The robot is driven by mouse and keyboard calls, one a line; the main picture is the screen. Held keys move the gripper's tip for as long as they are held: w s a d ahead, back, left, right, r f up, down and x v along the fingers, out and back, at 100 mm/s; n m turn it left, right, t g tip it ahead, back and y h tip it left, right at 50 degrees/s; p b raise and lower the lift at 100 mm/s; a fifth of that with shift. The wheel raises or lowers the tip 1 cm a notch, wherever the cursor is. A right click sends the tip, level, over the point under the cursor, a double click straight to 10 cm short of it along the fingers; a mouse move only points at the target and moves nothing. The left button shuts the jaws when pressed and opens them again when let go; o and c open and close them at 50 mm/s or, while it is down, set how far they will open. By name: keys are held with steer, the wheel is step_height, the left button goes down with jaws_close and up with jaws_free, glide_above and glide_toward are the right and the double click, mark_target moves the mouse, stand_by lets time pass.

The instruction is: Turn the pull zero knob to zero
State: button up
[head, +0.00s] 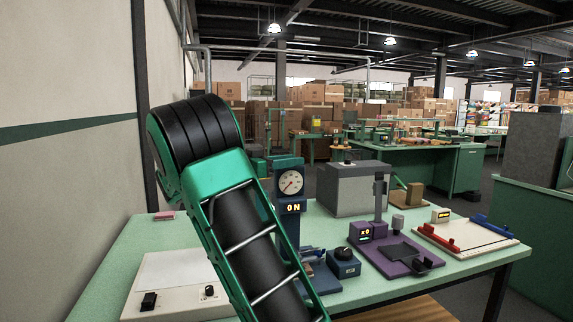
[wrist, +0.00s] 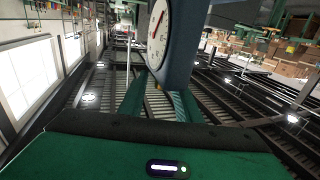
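A blue pull tester has a round white dial (head: 290,181) with a red needle and a display reading "0 N" (head: 292,208). To the right of its column, a small blue box (head: 343,264) carries a round dark knob (head: 345,253) on top; this looks like the zero knob, but its marking is too small to read. In the head view my arm crosses the tester's left side and hides my gripper. In the wrist view my gripper (wrist: 157,95) has its two green fingers apart with nothing between them. The dial (wrist: 157,32) and its blue housing show by the fingertips; no knob shows there.
A purple device (head: 398,258) with its own black knob stands right of the blue box. A grey box (head: 352,189) stands behind. A cream panel (head: 175,283) lies left of my arm, and a white board (head: 466,236) with red and blue clamps lies far right.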

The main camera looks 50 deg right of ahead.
steer(key=v, duration=1)
steer(key=shift+w+a, duration=0.15)
steer(key=shift+a, duration=0.2)
